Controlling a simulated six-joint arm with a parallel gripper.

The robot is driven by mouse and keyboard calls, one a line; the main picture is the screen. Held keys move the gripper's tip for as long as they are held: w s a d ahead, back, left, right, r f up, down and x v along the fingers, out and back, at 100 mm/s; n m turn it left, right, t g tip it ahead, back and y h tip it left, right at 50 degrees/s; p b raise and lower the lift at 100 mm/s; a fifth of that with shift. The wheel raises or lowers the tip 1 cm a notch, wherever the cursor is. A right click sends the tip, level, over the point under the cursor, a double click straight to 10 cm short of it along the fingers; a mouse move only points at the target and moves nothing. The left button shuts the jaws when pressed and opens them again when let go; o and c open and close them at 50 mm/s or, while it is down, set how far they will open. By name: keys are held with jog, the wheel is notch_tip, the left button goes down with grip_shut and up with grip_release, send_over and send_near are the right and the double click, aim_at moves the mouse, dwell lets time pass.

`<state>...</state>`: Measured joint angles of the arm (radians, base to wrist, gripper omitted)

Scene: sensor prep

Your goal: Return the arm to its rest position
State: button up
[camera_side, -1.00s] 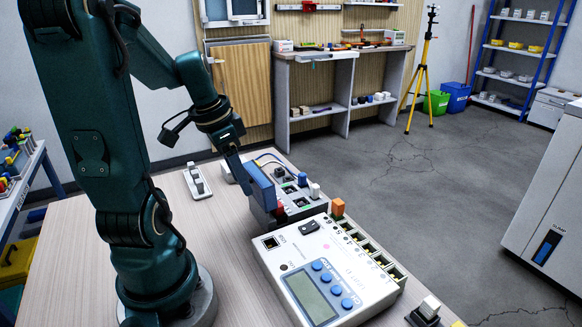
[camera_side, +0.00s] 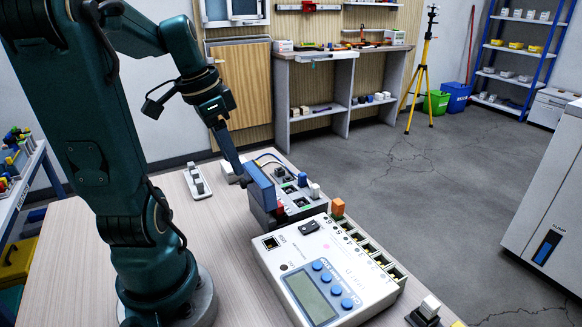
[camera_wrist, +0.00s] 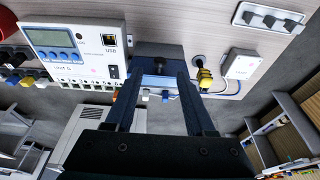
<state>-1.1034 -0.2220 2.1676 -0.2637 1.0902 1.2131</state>
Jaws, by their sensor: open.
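My arm is bent and reaches out over the table.
A white meter with a screen (camera_side: 332,262) stands in front of the module. A white switch strip (camera_side: 197,181) lies on the table (camera_side: 225,235) to the left. A small block in a black holder (camera_side: 428,308) is at the front right. Cables run behind the module.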

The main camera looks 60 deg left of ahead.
jog(key=shift+d, duration=0.1)
jog(key=d+t, duration=0.2)
jog(key=d, duration=1.4)
jog(key=shift+s+d+t, duration=0.3)
jog(key=shift+s+d, duration=0.05)
jog(key=shift+d, duration=0.05)
